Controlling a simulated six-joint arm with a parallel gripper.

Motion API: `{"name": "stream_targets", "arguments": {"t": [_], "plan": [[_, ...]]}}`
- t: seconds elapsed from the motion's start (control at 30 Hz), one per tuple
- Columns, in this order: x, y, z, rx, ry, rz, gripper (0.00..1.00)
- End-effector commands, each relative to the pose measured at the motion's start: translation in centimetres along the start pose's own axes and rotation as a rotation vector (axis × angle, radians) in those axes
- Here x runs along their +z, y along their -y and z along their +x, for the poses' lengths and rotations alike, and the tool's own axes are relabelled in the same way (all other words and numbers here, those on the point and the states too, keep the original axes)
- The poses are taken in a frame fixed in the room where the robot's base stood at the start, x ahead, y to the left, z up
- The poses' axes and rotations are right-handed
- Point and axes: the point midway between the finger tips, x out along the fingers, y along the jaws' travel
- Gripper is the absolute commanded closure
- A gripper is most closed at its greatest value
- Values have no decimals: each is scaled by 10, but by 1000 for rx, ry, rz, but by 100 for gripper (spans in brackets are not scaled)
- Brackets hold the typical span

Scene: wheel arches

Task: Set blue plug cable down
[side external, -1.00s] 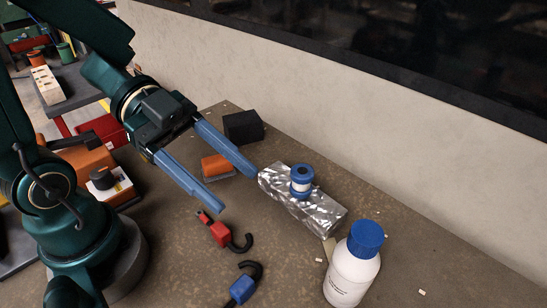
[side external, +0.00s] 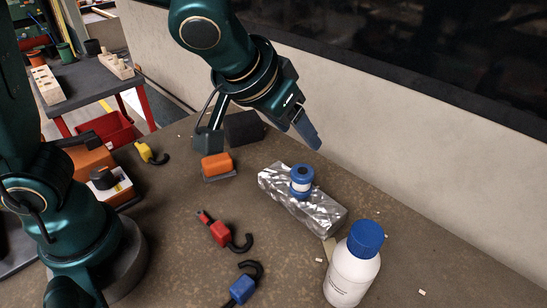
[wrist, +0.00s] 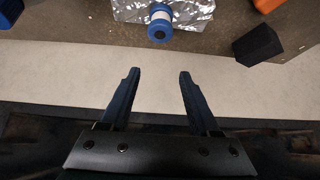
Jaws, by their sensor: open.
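The blue plug cable (side external: 242,289) lies on the brown worktop at the bottom of the side view, its short black cable curling up behind the blue body. It is not visible in the wrist view. My gripper (side external: 304,130) is high at the back, near the wall and well away from the blue plug. In the wrist view my gripper (wrist: 156,73) has its two fingers wide apart with nothing between them. A red plug cable (side external: 220,234) and a yellow plug cable (side external: 146,152) lie apart on the worktop.
A foil-wrapped block (side external: 325,213) carries a blue-and-white spool (side external: 301,181). A white bottle with a blue cap (side external: 351,276) stands at the right. An orange block (side external: 217,166) and a black block (side external: 244,127) sit toward the back. The pale wall (side external: 430,180) borders the worktop.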

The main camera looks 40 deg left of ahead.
Motion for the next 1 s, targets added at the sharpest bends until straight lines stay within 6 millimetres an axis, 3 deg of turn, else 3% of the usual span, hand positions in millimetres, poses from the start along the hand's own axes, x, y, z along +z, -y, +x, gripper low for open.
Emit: {"name": "stream_targets", "arguments": {"t": [0.2, 0.6, 1.0], "plan": [[56, -29, -32, -9, 272, -70, 38], [126, -58, -98, -9, 638, -59, 38], [168, -56, -34, -18, 632, -63, 38]]}}
